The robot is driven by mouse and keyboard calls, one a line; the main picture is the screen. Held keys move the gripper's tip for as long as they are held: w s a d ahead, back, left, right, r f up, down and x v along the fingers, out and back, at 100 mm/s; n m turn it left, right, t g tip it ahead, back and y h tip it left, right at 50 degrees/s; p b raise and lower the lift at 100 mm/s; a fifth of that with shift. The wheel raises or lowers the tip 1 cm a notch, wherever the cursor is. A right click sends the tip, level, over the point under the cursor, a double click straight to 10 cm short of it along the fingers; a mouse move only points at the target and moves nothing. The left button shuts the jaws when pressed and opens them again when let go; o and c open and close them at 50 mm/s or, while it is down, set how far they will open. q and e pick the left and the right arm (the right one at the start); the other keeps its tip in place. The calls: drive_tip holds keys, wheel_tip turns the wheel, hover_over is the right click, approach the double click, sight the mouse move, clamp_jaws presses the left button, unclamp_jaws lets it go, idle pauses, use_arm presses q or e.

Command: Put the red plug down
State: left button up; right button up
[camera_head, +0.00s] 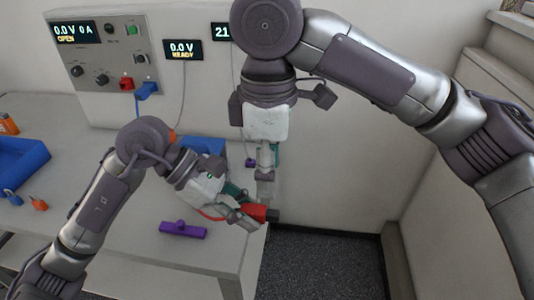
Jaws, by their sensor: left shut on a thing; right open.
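The red plug (256,211), a small red block with a dark end, is between the fingers of my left gripper (248,216). The gripper is shut on it near the table's right edge, and a red cable runs under the gripper. I cannot tell whether the plug touches the tabletop. My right gripper (265,190) is open, pointing down just above the plug and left gripper. Its fingers overlap the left gripper's area in the picture, so contact is unclear.
The table (130,245) bears a purple part (182,230) at front and a blue tray (22,165) at left. A blue object (205,145) is partly hidden behind my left arm. The cycler panel (100,60) stands at back. The table's right edge drops to the floor (320,262).

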sight(268, 212)
wheel_tip(268, 212, down, 10)
drive_tip(key=shift+r, duration=0.2)
drive_tip(key=c, duration=0.7)
drive_tip(key=o, duration=0.7)
